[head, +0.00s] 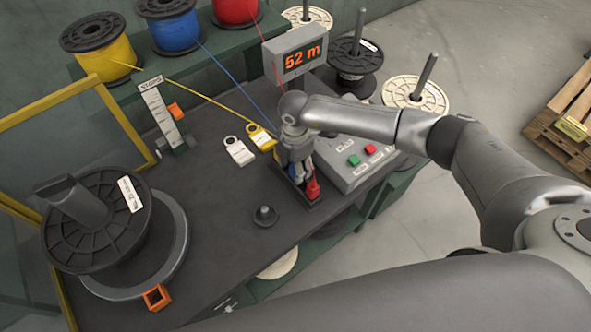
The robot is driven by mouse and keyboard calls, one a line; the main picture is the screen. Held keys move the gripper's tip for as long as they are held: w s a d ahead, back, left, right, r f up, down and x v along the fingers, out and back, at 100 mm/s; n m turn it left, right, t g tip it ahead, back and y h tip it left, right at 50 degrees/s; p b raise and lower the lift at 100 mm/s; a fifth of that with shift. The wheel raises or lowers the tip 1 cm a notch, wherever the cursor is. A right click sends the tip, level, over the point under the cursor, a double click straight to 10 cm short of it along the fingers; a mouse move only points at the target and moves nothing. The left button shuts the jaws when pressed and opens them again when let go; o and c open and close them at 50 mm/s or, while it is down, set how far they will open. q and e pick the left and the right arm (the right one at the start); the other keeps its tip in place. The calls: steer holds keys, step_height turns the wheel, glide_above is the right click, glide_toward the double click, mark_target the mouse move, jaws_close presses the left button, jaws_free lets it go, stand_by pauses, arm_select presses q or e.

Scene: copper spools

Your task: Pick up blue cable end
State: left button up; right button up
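The blue cable (236,88) runs from the blue spool (176,33) down toward my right gripper. Its end is hidden behind the gripper and wrist. My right gripper (301,178) comes in from the right and points down, over a dark holder with a red item (313,189). The fingers are small and partly merged with what is behind them, so I cannot tell whether they are open or hold anything. My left gripper is not in view.
A control box (355,165), a display (295,55) and a large black spool (97,222) stand around. The bench's front middle is mostly clear, except a small black knob (265,215).

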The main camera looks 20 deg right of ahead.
steer(key=shift+f, duration=0.75)
jaws_close()
